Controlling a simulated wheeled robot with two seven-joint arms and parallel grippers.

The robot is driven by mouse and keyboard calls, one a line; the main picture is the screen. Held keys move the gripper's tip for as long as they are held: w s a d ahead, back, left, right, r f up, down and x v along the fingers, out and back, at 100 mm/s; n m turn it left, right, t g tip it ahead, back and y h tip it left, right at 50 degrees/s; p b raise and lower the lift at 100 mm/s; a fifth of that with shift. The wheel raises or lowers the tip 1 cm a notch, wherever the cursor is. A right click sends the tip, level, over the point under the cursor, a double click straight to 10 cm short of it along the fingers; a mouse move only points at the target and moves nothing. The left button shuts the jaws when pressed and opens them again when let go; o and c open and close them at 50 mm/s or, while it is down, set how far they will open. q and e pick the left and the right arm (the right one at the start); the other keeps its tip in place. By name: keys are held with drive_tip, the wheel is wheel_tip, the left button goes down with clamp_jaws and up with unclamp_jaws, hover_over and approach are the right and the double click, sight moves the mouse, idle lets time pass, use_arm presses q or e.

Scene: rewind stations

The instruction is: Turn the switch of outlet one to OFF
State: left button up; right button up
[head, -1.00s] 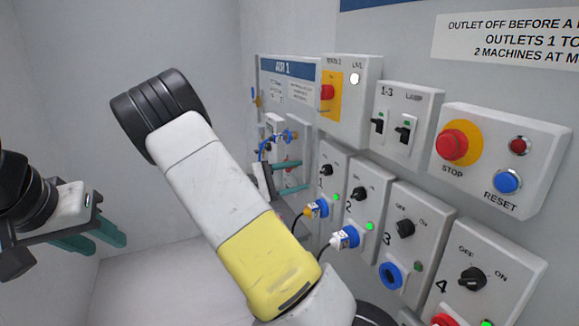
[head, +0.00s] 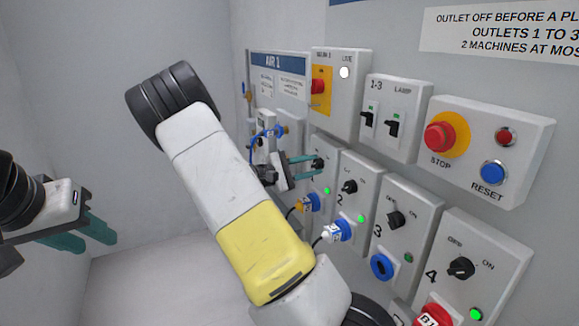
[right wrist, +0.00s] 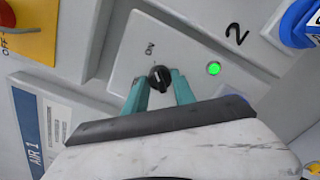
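Outlet one's black switch knob (right wrist: 160,78) sits on its panel in the right wrist view, with the ON label (right wrist: 150,49) beside it and a lit green lamp (right wrist: 213,69). The knob's pointer seems to face ON. My right gripper (right wrist: 161,88) has its teal fingers on either side of the knob, very close to it; I cannot tell whether they touch it. In the head view the right gripper (head: 305,167) reaches the knob (head: 318,163) from the left. My left gripper (head: 88,236) is open and empty at the left, far from the panels.
Outlets two (head: 349,187), three (head: 396,219) and four (head: 461,268) step down to the right. A blue plug (head: 311,203) sits below outlet one. The lamp switch box (head: 396,117), red STOP button (head: 440,136) and AIR 1 board (head: 279,68) are close by.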

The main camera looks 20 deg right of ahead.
clamp_jaws()
drive_tip(key=shift+n, duration=0.3)
drive_tip(key=n, duration=0.3)
drive_tip(key=shift+n, duration=0.3)
drive_tip(key=n, duration=0.3)
drive_tip(key=shift+n, duration=0.4)
drive_tip(key=n, duration=0.5)
drive_tip(key=shift+n, duration=2.4)
